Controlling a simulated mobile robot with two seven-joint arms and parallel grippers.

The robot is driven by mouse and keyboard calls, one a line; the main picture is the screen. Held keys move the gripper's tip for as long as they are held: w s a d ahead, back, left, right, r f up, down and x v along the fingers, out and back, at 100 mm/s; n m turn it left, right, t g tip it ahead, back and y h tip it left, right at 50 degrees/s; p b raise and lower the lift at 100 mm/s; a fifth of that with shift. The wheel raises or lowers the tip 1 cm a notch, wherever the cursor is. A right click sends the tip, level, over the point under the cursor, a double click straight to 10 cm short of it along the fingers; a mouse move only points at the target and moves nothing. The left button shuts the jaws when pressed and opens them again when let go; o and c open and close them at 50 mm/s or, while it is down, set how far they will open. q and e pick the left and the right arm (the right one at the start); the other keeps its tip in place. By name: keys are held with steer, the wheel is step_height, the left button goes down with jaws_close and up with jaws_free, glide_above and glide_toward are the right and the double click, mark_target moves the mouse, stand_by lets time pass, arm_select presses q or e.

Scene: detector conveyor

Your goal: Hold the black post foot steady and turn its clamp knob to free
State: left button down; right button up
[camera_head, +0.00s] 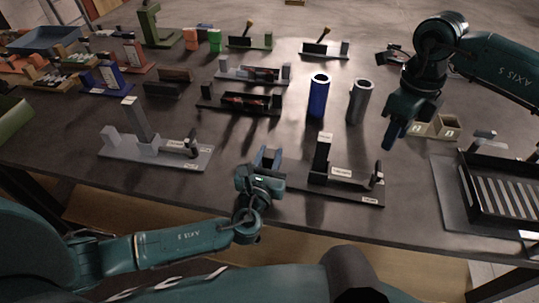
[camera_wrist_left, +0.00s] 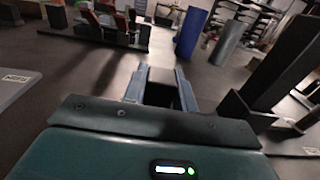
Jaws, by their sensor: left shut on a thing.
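The black post foot (camera_head: 345,190) stands near the table's front edge, with a dark upright post (camera_head: 322,155) and white labels. Its clamp knob (camera_head: 378,173) is at the right end of its base. In the left wrist view, the dark post (camera_wrist_left: 285,65) leans across the right side. My left gripper (camera_head: 268,157) is at the foot's left end, shut on a small block of it (camera_wrist_left: 160,88) that the fingers partly hide. My right gripper (camera_head: 392,137) points down above and behind the knob, apart from it. Its finger gap does not show clearly.
A grey post foot (camera_head: 155,152) stands to the left. A blue cylinder (camera_head: 318,97) and a grey cylinder (camera_head: 359,103) stand behind the black foot. A black slatted tray (camera_head: 512,190) is at the right. The rear holds several fixtures and a blue bin (camera_head: 45,40).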

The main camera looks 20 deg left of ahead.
mark_target(380, 168)
steer(key=shift+c, duration=0.5)
step_height(380, 168, down, 10)
steer(key=m, duration=1.1)
steer(key=shift+r, duration=0.1)
steer(key=shift+c, duration=0.3)
jaws_close()
